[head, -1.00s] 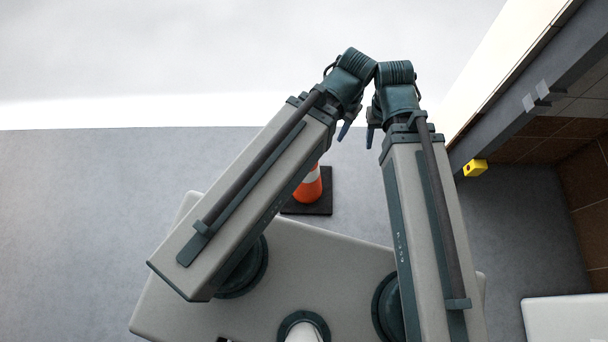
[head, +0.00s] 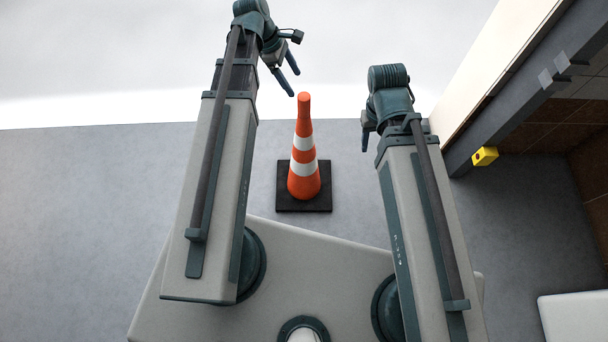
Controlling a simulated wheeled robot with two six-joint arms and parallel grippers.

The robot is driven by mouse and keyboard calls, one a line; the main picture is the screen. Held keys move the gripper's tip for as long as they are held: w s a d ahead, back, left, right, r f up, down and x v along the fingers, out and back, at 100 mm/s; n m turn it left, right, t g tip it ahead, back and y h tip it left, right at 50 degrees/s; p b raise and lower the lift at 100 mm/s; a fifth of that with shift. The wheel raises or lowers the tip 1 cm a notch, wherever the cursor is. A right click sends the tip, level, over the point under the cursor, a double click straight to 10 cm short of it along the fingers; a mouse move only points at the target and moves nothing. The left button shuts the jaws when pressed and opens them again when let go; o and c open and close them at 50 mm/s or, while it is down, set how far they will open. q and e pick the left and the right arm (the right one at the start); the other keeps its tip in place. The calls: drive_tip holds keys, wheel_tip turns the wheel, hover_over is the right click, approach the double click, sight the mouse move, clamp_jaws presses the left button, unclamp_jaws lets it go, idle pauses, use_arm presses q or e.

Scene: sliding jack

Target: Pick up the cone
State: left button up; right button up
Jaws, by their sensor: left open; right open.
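An orange cone (head: 303,150) with two white bands stands upright on its black square base on the grey floor, between my two arms. My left gripper (head: 294,82) is open, with its two blue fingers pointing down to the right, just above and left of the cone's tip in the picture. I see a gap between the fingers and the cone. My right gripper (head: 365,141) is to the right of the cone, apart from it, and mostly hidden behind its own wrist. Both grippers are empty as far as I can see.
A grey wall beam (head: 520,100) runs along the right, with a yellow block (head: 485,156) on its lower end. A white flat-topped thing (head: 575,318) is at the lower right. The grey floor (head: 80,220) to the left is clear.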

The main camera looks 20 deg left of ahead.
sight(302, 96)
use_arm(q)
drive_tip(key=b+x, duration=0.7)
drive_tip(key=x, duration=0.1)
drive_tip(key=shift+s+a, duration=0.1)
drive_tip(key=shift+f+b, duration=0.35)
drive_tip(key=shift+b, duration=0.2)
drive_tip(key=shift+r, duration=0.1)
drive_tip(key=b+x, duration=0.4)
drive_tip(key=shift+a+f, duration=0.1)
drive_tip(key=shift+f, duration=0.35)
drive_tip(key=shift+d+f+b, duration=0.25)
drive_tip(key=shift+f+b, duration=0.1)
drive_tip(key=shift+b, duration=0.15)
drive_tip(key=shift+r, duration=0.1)
clamp_jaws()
